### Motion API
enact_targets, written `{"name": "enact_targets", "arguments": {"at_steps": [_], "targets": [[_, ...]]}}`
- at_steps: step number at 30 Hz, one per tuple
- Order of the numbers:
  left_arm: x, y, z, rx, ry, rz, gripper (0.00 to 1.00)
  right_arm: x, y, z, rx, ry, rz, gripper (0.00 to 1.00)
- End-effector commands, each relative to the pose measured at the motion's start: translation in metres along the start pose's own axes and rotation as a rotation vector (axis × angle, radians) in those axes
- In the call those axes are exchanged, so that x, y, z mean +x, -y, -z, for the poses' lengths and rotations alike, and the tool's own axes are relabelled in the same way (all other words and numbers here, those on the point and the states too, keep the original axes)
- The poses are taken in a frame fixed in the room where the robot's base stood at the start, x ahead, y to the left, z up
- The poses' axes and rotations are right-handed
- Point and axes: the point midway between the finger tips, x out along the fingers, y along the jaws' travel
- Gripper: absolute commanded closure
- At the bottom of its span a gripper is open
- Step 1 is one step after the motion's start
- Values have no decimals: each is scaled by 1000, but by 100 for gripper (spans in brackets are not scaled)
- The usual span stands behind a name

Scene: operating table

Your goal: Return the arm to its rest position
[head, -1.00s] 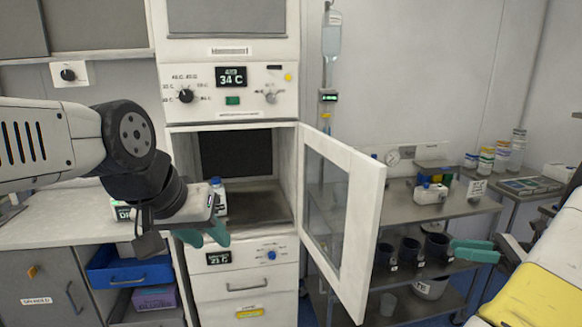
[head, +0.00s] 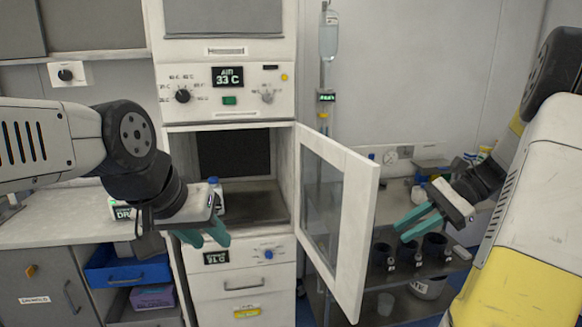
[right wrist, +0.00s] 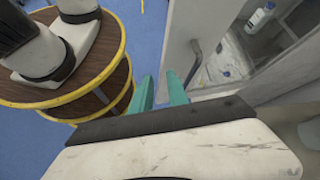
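My right arm comes in from the right in the head view. Its gripper (head: 407,226) has teal fingers and hangs in front of the side shelf, to the right of the open glass door (head: 347,225). The right wrist view shows its two fingers (right wrist: 160,92) apart with nothing between them. My left gripper (head: 206,235) points down in front of the warming cabinet (head: 226,111), its two teal fingers apart and empty. A white bottle with a blue cap (head: 217,197) stands in the cabinet, partly hidden by my left wrist; a bottle also shows in the right wrist view (right wrist: 262,16).
The open door juts out between my two grippers. A metal shelf unit (head: 335,277) with dark cups (head: 408,252) stands behind my right gripper. A counter (head: 50,222) and a blue drawer bin (head: 125,272) lie at left. Floor (right wrist: 112,12) shows in the wrist view.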

Motion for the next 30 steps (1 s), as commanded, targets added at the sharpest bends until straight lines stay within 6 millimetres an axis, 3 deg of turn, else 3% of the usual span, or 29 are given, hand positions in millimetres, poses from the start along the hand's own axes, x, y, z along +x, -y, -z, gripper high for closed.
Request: {"name": "enact_targets", "arguments": {"at_steps": [1,3,15,22,30], "targets": [[0,0,0,0,0,0,64,11,0,-22,-85,-72,-47,80],[0,0,0,0,0,0,64,23,-5,-42,-195,-167,-103,80],[0,0,0,0,0,0,64,61,-48,-124,-943,-669,-330,80],[0,0,0,0,0,0,64,68,-63,-147,-1307,-872,-364,80],[0,0,0,0,0,0,64,69,-66,-153,-1415,-932,-368,80]]}}
